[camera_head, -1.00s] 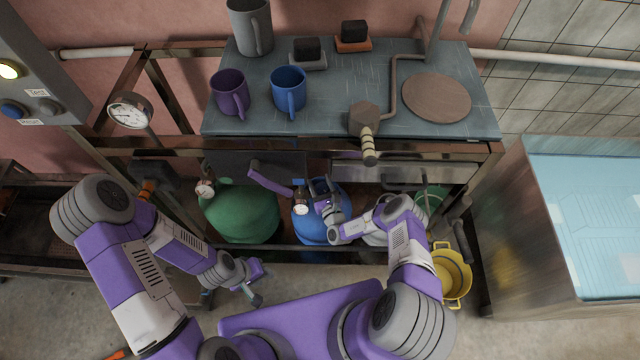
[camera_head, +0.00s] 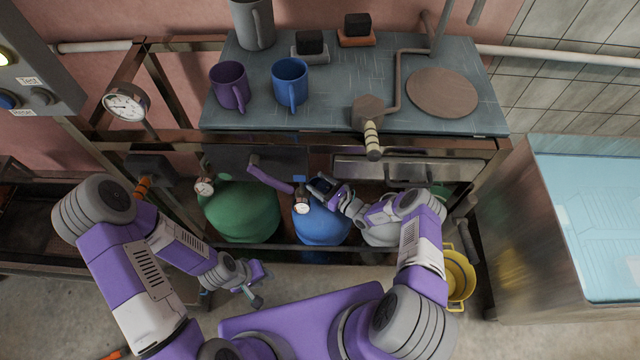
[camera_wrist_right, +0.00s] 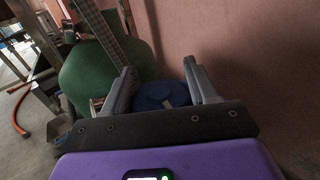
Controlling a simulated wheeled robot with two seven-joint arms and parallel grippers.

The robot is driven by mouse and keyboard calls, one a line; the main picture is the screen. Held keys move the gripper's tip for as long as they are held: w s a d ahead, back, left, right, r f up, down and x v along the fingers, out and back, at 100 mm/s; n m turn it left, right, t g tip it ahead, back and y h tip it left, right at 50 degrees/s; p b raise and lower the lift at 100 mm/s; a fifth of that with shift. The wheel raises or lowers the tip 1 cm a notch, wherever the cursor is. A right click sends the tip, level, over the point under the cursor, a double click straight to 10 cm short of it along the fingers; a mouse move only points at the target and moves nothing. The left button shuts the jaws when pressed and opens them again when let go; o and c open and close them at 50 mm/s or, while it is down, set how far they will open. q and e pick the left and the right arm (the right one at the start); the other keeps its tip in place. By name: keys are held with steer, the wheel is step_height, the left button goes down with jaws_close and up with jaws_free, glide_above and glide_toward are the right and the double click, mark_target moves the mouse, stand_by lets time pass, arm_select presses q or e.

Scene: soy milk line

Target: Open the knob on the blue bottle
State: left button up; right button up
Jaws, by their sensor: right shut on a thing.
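The blue bottle (camera_head: 320,225) stands on the low shelf under the worktop, with a gauge (camera_head: 302,207) at its top left. My right gripper (camera_head: 322,186) is at the upper part of this bottle. In the right wrist view, its fingers (camera_wrist_right: 160,88) stand on both sides of a round blue part (camera_wrist_right: 160,96), which I take to be the knob; it is shut on that part. The exact contact is hard to make out. My left gripper (camera_head: 256,286) hangs in front of the shelf, away from the bottles; its jaw gap is unclear.
A green bottle (camera_head: 242,212) stands left of the blue one; it also shows in the right wrist view (camera_wrist_right: 105,75). The worktop (camera_head: 330,105) above carries mugs and a round plate. A yellow pot (camera_head: 458,275) stands right. A rail (camera_head: 290,248) runs before the bottles.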

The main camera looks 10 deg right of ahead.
mark_target(329, 189)
steer(key=shift+s+a+n+g+y, duration=0.1)
steer(key=shift+n+g+y, duration=1.4)
steer(key=shift+g+y, duration=0.15)
steer(key=o, duration=0.9)
steer(key=shift+o, duration=0.2)
steer(key=p+v, duration=0.1)
steer(key=v, duration=0.6)
steer(key=shift+s+d, duration=0.15)
steer(key=shift+d, duration=0.1)
